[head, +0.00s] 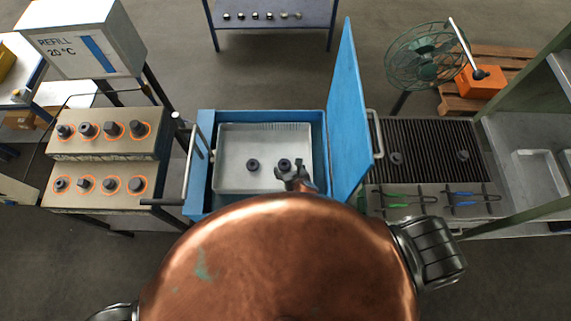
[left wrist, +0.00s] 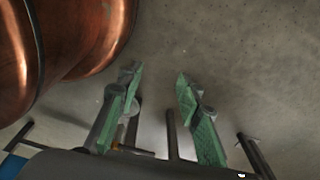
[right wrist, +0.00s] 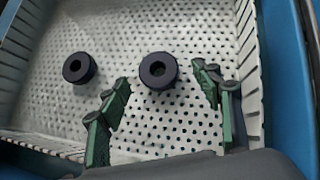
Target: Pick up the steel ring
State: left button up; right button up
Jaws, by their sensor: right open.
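Two dark rings lie on a pale perforated tray (head: 230,183) inside a blue open-lidded box. The left ring (head: 253,164) also shows in the right wrist view (right wrist: 79,68). The right ring (head: 285,164) also shows in the right wrist view (right wrist: 158,70), lined up between my fingertips. I cannot tell which of the two is the steel ring. My right gripper (right wrist: 162,78) is open and empty above the tray, close to the right ring; the height gap is unclear. My left gripper (left wrist: 160,72) is open and empty over bare floor.
The blue lid (head: 345,115) stands upright on the box's right side. A grill (head: 425,140) with tongs is to its right. A two-tier stand (head: 105,148) with several dark pieces is at left. My copper body hides the near area.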

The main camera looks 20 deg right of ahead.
aim_at(283, 163)
jog(key=shift+x, duration=1.85)
jog(key=shift+a, duration=0.2)
jog(key=c, duration=1.6)
